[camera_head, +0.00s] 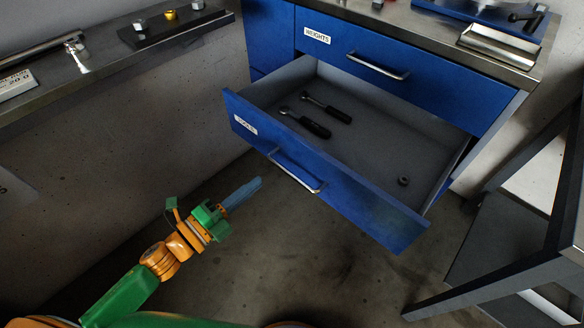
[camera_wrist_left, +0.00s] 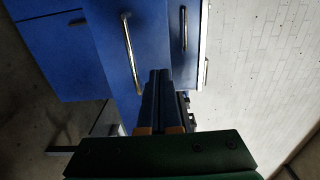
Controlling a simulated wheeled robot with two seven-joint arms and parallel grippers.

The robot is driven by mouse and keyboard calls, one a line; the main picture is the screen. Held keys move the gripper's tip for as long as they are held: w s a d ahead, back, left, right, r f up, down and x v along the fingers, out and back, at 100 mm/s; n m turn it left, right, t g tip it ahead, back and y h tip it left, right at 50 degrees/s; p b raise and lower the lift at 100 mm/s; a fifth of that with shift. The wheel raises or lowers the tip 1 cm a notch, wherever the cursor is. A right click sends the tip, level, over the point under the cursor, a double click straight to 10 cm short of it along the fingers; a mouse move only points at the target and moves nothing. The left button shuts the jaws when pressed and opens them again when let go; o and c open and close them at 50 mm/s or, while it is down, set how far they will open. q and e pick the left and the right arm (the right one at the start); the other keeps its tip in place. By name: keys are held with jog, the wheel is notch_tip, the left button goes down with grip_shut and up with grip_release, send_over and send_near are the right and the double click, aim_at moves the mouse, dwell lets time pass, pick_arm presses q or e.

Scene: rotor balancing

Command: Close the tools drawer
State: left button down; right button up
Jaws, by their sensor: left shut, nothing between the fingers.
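The tools drawer (camera_head: 325,190) is blue with a grey inside and stands pulled far out of the cabinet. Its silver bar handle (camera_head: 297,171) and its label (camera_head: 246,123) are on the front panel. Two black-handled tools (camera_head: 314,116) and a small ring-like part (camera_head: 403,181) lie inside it. My left gripper (camera_head: 257,184) is shut and empty, in front of the drawer and to the left of its handle, seemingly apart from it. In the left wrist view its fingers (camera_wrist_left: 158,78) point toward blue panels with a handle (camera_wrist_left: 131,50). My right gripper is not in view.
The weights drawer (camera_head: 370,60) above is shut. A bench (camera_head: 120,55) with a black block and metal tools runs along the left. A dark metal frame (camera_head: 500,245) stands at the right. The floor (camera_head: 320,245) before the drawer is clear.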

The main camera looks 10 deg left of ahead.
aim_at(299, 148)
pick_arm(q)
jog(key=x, duration=1.2)
jog(key=shift+w+a, duration=0.1)
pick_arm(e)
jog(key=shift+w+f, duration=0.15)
